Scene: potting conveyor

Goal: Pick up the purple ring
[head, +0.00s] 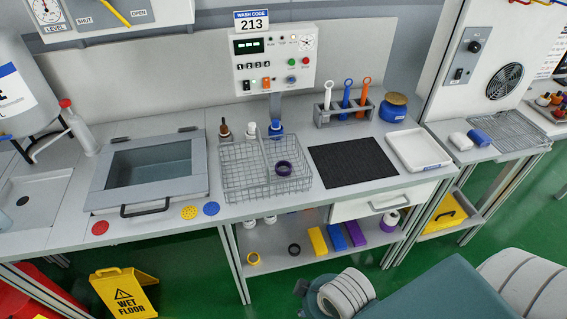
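A dark purple ring (283,169) lies in the right compartment of the wire basket (240,196) on the counter. It looks flat, with its opening facing up. The basket's wires partly cross my view around it. A second purple ring-like piece (389,222) shows on the lower shelf at the right, at a white object; I cannot tell whether it is around it. A dark ring (294,249) and a yellow ring (253,258) are also on that shelf.
Several bottles, one blue (276,128), stand behind the basket. A black mat (352,162) and white tray (418,149) are to its right, a sink (150,167) to its left. A drawer (385,203) is below the counter. A wet-floor sign (124,292) stands on the floor.

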